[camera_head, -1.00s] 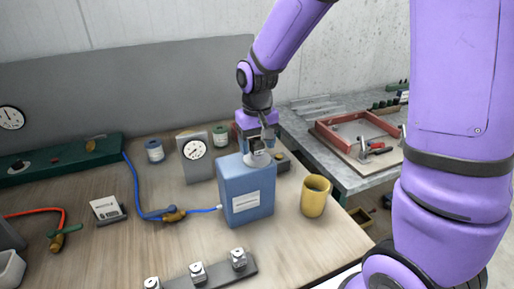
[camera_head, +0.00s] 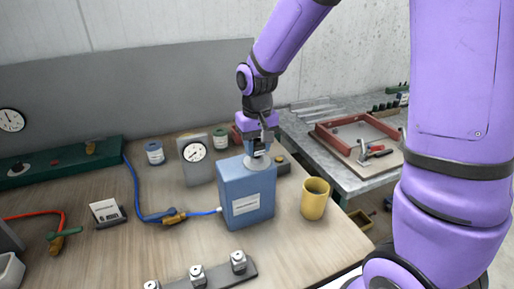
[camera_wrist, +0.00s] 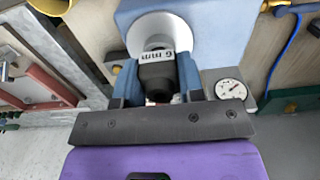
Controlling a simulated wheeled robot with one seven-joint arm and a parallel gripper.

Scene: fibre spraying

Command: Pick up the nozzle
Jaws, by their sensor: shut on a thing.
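The nozzle (camera_wrist: 157,76) is a dark piece with a white label reading "6 mm", seen in the wrist view. It stands at a white round fitting (camera_wrist: 150,28) on the blue box (camera_head: 245,195). My gripper (camera_wrist: 160,82) has one finger on each side of the nozzle and is shut on it. In the head view my gripper (camera_head: 259,150) is over the top of the blue box, and the nozzle is largely hidden by the fingers. I cannot tell whether the nozzle is still touching the fitting.
A yellow cup (camera_head: 315,199) stands right of the box, and a dial gauge (camera_head: 194,157) behind it on the left. A blue hose (camera_head: 138,190) with a brass fitting (camera_head: 173,217) runs to the box. A rail with several small blocks (camera_head: 197,277) lies in front.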

